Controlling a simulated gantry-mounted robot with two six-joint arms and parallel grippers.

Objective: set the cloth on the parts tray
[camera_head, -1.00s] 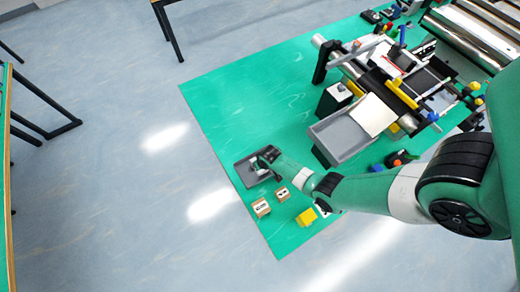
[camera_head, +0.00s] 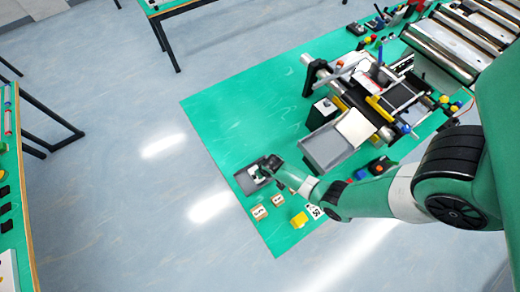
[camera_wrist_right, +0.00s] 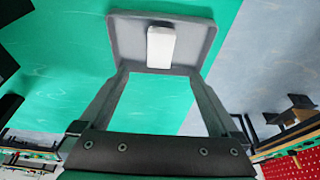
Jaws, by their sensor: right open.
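The parts tray (camera_head: 241,179) is a shallow dark grey tray lying on the green table top near its left edge. In the right wrist view the tray (camera_wrist_right: 127,38) is at the top of the picture. The cloth (camera_wrist_right: 161,47) shows there as a small white folded piece lying on the tray; in the head view it is a white patch (camera_head: 257,175) beside my gripper. My right gripper (camera_wrist_right: 159,76) is open and empty, its fingertips apart near the tray's near edge. In the head view it (camera_head: 268,164) partly covers the tray. My left gripper is not in view.
A grey bin (camera_head: 325,150) and a conveyor (camera_head: 403,96) are to the right. The upper left of the green table (camera_head: 245,110) is clear.

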